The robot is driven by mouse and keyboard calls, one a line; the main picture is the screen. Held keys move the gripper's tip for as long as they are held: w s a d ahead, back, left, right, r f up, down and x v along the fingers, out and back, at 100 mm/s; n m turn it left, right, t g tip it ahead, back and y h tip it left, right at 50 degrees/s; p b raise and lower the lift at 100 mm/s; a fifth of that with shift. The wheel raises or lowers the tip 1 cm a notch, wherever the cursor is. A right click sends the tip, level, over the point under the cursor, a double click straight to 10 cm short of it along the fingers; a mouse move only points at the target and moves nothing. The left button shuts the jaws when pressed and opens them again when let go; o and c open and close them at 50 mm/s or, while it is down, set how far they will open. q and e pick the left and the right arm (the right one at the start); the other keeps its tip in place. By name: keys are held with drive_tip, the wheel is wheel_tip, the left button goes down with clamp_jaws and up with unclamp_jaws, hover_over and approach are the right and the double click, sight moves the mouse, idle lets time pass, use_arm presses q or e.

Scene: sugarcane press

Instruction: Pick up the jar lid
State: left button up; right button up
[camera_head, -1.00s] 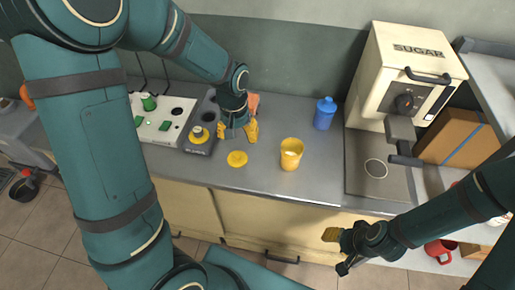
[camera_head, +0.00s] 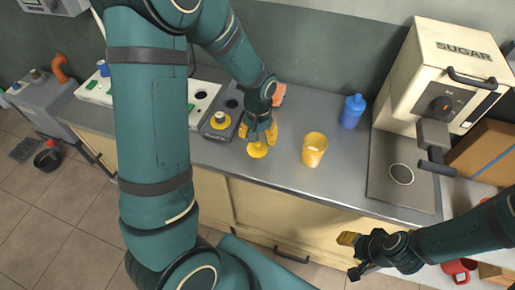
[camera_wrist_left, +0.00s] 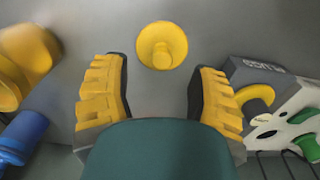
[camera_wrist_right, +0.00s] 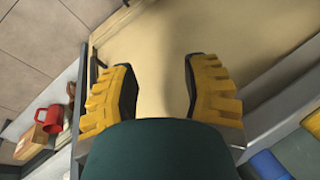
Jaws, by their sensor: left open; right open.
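The jar lid (camera_head: 257,151) is a yellow disc with a raised round knob, lying on the grey counter. It also shows in the left wrist view (camera_wrist_left: 161,46), ahead of and between the fingers. My left gripper (camera_head: 258,133) is open and empty just above and behind the lid, with no visible contact. A yellow cup-like jar (camera_head: 314,150) with something pale inside stands to the right of the lid. My right gripper (camera_head: 351,256) is open and empty in front of the counter; its wrist view (camera_wrist_right: 155,80) shows only the cabinet front between the fingers.
A blue bottle (camera_head: 352,111) stands behind the jar. The cream sugar press (camera_head: 440,75) is at the right. A dark tray (camera_head: 214,126) holding a yellow-based item is left of the lid, beside a white panel (camera_head: 204,96). A red mug (camera_head: 459,270) sits low at right.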

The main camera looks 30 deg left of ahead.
sight(257, 143)
use_arm(q)
wheel_tip(257, 143, down, 4)
drive_tip(key=shift+a+f+b, duration=0.1)
drive_tip(key=shift+a+b, duration=0.05)
drive_tip(key=shift+b, duration=0.4)
clamp_jaws()
